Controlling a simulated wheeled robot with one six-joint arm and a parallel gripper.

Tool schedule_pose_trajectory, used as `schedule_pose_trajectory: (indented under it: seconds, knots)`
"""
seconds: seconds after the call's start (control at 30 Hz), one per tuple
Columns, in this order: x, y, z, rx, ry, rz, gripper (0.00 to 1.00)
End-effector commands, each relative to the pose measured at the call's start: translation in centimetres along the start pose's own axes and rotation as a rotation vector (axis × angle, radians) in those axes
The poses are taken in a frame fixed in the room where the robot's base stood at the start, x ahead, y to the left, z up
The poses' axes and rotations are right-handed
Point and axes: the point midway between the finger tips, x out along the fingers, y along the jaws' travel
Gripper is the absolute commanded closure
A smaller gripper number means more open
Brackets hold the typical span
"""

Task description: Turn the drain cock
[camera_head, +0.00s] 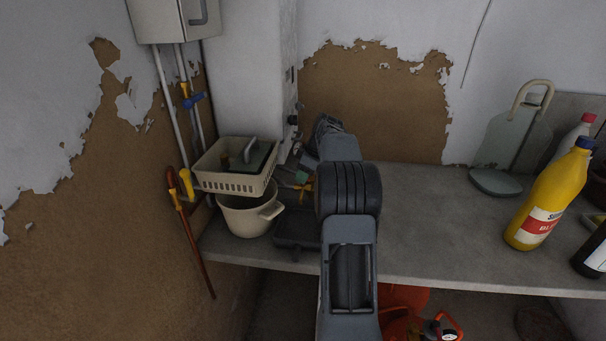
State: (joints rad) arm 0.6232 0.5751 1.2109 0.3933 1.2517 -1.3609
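I cannot tell for sure which part is the drain cock. A blue valve handle (193,100) sits on the thin pipes below the wall box, with a small orange-yellow fitting just above it. A small orange-yellow piece (300,188) shows low behind the counter items, partly hidden by my arm. Dark knobs (292,120) sit on the right side of the white cabinet. My gripper (325,128) is at the far end of my arm, above the back of the counter and right of the cabinet. Its fingers are largely hidden, so its opening is unclear.
A cream basket (236,181) sits above a cream pot (247,218) at the counter's left end. A dark tray-like item (297,232) lies beside it. A yellow bottle (547,200) stands right. The grey counter (430,220) is clear in the middle.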

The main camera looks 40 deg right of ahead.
Motion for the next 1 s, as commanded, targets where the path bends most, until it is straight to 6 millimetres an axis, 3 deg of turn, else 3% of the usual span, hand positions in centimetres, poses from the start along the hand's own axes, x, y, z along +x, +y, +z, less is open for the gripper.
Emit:
schedule_pose_trajectory:
  seconds: [0.33,0.7,1.0]
  knots:
    - [0.26,-0.01,0.01,0.0,0.0,0.0,0.63]
    - [0.24,0.0,0.01,0.0,0.0,0.0,0.98]
    - [0.31,-0.12,-0.08,0.007,0.0,0.002,1.0]
